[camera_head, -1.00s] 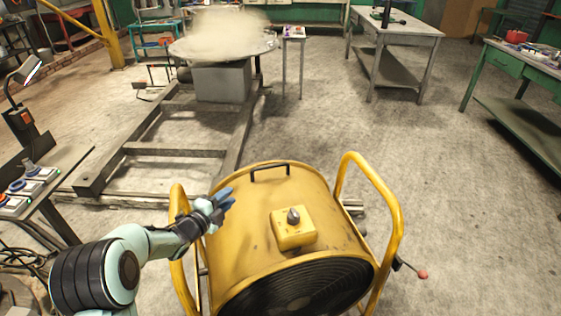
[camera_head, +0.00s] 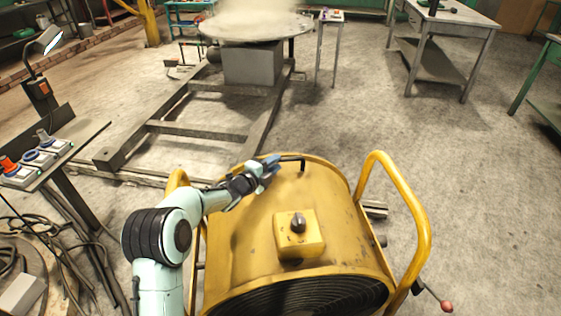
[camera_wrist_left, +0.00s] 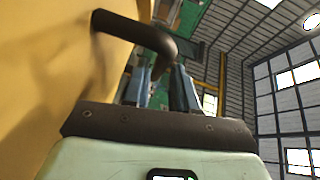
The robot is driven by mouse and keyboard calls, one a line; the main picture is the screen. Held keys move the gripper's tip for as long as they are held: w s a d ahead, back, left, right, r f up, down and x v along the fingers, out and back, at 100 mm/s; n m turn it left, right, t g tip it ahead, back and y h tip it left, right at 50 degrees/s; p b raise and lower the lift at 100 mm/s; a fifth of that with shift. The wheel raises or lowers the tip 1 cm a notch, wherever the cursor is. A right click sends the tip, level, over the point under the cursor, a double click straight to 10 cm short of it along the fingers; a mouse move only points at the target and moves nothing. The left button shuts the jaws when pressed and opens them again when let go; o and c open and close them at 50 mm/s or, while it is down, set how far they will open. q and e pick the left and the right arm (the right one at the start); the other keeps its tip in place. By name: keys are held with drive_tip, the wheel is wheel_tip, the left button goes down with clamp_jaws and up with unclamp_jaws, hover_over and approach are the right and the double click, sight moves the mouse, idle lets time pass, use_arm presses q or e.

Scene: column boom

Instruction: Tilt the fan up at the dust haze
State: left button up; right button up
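The yellow drum fan (camera_head: 245,235) stands in front of me, its dark grille (camera_head: 300,298) at the lower edge of the head view. A black handle (camera_head: 303,163) is on top of its drum; in the left wrist view the handle (camera_wrist_left: 135,27) looms close in front of my fingers. My left gripper (camera_head: 272,165) is at the handle's left part, its blue fingers apart in the wrist view (camera_wrist_left: 162,92). I cannot tell whether they touch the handle. The pale dust haze (camera_head: 262,10) hangs over a round table at the back. My right gripper is out of view.
The fan has yellow tube frames (camera_head: 408,215) at its sides, a knob box (camera_head: 299,236) on top and a red-tipped lever (camera_head: 446,306) at right. A metal floor frame (camera_head: 195,132) lies beyond. A switch stand (camera_head: 85,140) is at left. Open floor lies right.

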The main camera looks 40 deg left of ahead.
use_arm(q)
drive_tip(key=shift+w+f, duration=0.2)
drive_tip(key=shift+w, duration=1.6)
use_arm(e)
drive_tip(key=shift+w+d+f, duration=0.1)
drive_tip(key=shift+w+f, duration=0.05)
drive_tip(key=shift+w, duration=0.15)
use_arm(q)
clamp_jaws()
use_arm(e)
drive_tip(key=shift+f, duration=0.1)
